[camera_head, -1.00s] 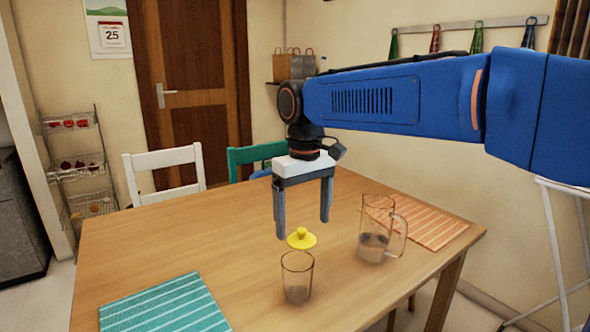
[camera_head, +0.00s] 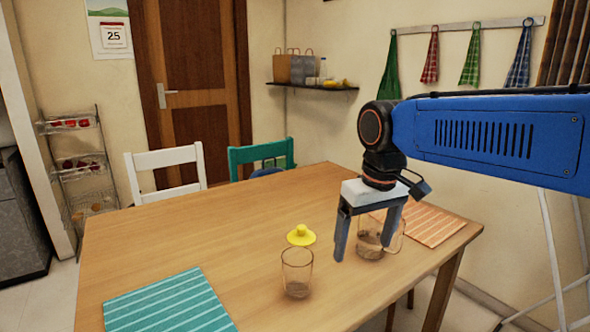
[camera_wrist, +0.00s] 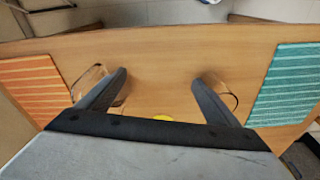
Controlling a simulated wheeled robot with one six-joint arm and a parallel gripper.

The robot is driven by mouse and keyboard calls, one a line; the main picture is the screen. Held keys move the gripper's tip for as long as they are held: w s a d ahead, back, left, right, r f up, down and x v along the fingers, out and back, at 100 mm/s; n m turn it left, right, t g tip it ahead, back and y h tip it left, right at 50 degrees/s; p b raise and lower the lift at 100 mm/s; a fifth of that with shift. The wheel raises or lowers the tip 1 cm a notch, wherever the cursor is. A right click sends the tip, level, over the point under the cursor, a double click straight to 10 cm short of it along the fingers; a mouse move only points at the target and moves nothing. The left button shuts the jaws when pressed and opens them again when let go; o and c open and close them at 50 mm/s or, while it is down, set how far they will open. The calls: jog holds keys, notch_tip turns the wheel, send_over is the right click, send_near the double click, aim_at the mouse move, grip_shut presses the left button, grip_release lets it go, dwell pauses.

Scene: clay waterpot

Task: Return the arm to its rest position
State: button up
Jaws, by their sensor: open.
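My gripper (camera_head: 367,232) is open and empty, in the air above the right part of the table, pointing down. In the head view it overlaps a clear glass pitcher (camera_head: 370,245) and hides part of it. The pitcher stands on the table beside the orange striped mat. In the wrist view the open fingers (camera_wrist: 158,82) show bare table between them. A yellow lid with a knob (camera_head: 301,236) lies on the table left of my gripper. A clear glass (camera_head: 297,272) stands in front of the lid.
The wooden table (camera_head: 200,240) bears a teal striped mat (camera_head: 165,305) at front left and an orange striped mat (camera_head: 430,224) at right. A white chair (camera_head: 165,158) and a green chair (camera_head: 262,154) stand behind it. A wall shelf (camera_head: 315,87) and hanging towels are at back right.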

jog(key=s+d+f+m+t, duration=0.3)
jog(key=s+d+f+m, duration=0.1)
jog(key=s+d+f, duration=0.8)
jog(key=s+d, duration=0.2)
jog(key=s, duration=0.1)
jog(key=shift+d+f+h, duration=0.25)
jog(key=shift+h, duration=0.05)
